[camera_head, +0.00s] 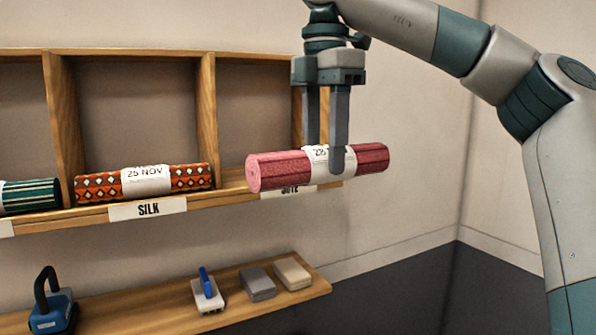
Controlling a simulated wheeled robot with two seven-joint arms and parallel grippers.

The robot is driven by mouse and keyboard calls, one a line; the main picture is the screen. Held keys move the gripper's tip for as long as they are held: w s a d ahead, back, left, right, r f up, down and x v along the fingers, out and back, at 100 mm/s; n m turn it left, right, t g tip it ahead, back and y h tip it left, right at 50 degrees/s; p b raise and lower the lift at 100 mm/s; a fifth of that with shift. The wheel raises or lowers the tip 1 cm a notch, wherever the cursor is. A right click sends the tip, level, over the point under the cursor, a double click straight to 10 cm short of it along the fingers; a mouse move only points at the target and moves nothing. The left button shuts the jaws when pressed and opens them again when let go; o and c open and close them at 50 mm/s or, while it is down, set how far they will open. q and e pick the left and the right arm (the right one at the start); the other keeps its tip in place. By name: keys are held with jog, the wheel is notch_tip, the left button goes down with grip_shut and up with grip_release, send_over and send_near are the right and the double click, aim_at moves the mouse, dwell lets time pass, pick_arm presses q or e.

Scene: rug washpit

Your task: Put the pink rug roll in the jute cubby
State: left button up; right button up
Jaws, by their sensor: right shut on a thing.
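The pink rug roll (280,170) has a white paper band around its middle. My right gripper (327,158) points down and is shut on it at the band. The roll is held level in front of the jute cubby (253,105), the right-most compartment of the wooden shelf. The roll partly covers the cubby's label, of which only the lower part of the lettering shows. The part of the cubby that I can see is empty; its right side is hidden behind my gripper. My left gripper is not in view.
The silk cubby (140,100) to the left holds an orange patterned roll (95,185). A dark green striped roll (28,195) lies further left. A lower shelf (150,312) holds a blue tool (53,308), a brush (207,292) and two blocks (258,283). The right wall is clear.

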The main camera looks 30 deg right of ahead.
jog(key=shift+s+d+r+m, duration=0.15)
jog(key=shift+s+d+r, duration=0.15)
jog(key=shift+r, duration=0.25)
jog(key=shift+s+d+r+m, duration=0.15)
jog(key=shift+s+d+r, duration=0.05)
jog(key=shift+d+r, duration=0.25)
jog(key=shift+a+r, duration=0.1)
jog(key=shift+a, duration=0.05)
jog(key=shift+w+p, duration=0.4)
jog(key=shift+w, duration=0.2)
jog(key=shift+w+d+f+p, duration=0.25)
jog(key=shift+w+f+p, duration=0.3)
jog(key=shift+w+p, duration=1.8)
jog(key=shift+w+d+f+p, duration=0.3)
jog(key=shift+w+f+p, duration=0.35)
jog(key=shift+w, duration=3.15)
jog(key=shift+w+d+f+p, duration=0.25)
jog(key=shift+w+f+p, duration=0.25)
jog(key=shift+w+p, duration=1.85)
jog(key=shift+w+f+b, duration=0.1)
jog(key=shift+w+b, duration=0.65)
